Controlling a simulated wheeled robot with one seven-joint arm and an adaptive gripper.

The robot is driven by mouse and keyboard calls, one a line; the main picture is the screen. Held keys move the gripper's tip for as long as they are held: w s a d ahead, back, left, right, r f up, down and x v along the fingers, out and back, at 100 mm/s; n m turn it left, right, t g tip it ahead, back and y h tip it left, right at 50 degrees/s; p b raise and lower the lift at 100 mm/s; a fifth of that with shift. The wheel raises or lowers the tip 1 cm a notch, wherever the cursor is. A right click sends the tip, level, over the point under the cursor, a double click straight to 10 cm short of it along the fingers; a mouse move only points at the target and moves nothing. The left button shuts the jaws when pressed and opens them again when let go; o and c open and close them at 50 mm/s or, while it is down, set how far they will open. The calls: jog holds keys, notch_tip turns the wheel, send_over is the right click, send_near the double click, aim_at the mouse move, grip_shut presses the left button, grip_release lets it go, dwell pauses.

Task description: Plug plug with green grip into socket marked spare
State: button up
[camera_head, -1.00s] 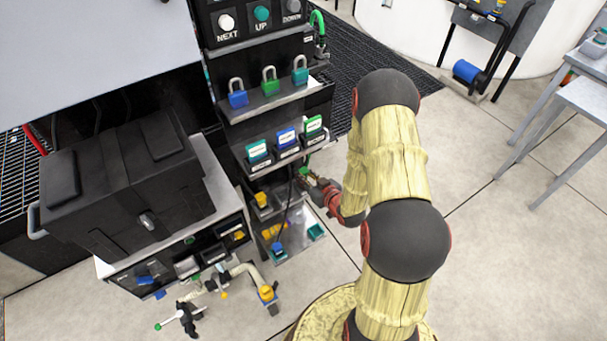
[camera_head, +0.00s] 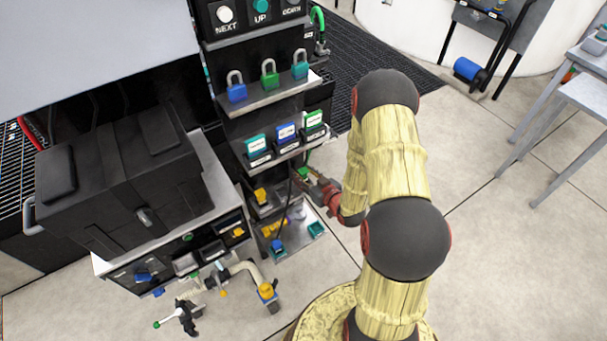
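My gripper (camera_head: 309,176) is small in the head view, at the right side of the black rack, just below the shelf of coloured tags. A small green piece (camera_head: 304,172), possibly the plug's green grip, shows at its fingertips. I cannot tell whether the fingers are closed on it. A dark cable (camera_head: 289,195) hangs beside the gripper toward the lower tray. The socket marked spare cannot be made out; no such label is readable, and the rack front by the fingertips is partly hidden.
Blue, green and teal padlocks (camera_head: 269,74) stand on a shelf above the tags (camera_head: 286,133). A metal tray (camera_head: 293,238) with yellow, blue and teal parts lies below. A black case (camera_head: 118,180) and valve pipes (camera_head: 232,277) are at left.

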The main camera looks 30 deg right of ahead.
jog(key=shift+s, duration=0.1)
jog(key=v, duration=1.1)
jog(key=shift+s+r, duration=0.15)
jog(key=shift+s, duration=0.25)
